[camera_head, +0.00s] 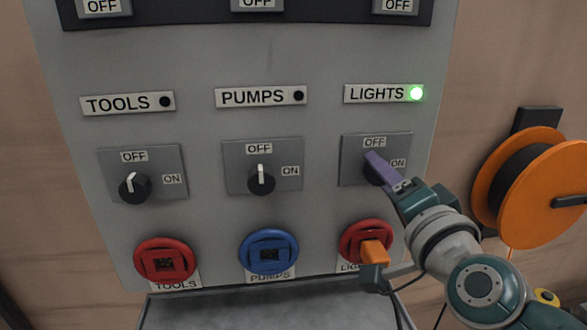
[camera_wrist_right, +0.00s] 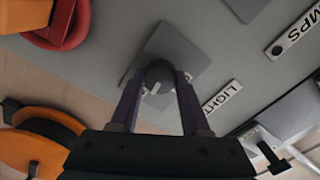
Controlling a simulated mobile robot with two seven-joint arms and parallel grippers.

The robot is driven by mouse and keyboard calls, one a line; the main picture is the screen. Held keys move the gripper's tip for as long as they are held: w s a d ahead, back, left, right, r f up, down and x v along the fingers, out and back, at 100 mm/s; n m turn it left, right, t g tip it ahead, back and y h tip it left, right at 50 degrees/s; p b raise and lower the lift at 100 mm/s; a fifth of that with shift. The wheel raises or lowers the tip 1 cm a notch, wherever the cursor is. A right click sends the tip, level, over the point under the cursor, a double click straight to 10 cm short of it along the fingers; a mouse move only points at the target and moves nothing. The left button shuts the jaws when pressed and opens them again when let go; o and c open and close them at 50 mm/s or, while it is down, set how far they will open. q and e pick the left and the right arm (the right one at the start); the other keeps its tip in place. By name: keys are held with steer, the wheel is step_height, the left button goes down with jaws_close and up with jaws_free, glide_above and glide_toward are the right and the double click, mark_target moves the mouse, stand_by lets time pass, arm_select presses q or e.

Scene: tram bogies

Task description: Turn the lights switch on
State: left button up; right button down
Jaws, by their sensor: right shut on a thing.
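The lights switch is a black rotary knob (camera_head: 372,174) on a grey plate (camera_head: 348,150) marked OFF and ON, under the LIGHTS label (camera_head: 376,93). The white pointer line on the knob shows between the fingers. My left gripper is not in view.
The tools knob (camera_head: 135,187) and pumps knob (camera_head: 261,180) are to the left, with their lamps dark. Below are red and blue sockets (camera_head: 268,252); an orange plug (camera_head: 375,252) sits at the lights socket. An orange cable reel (camera_head: 545,195) hangs right.

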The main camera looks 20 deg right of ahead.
steer(key=shift+m, duration=0.9)
steer(key=shift+c, duration=1.9)
jaws_free()
steer(key=v, duration=1)
steer(key=shift+b, duration=0.45)
steer(key=shift+a, duration=0.1)
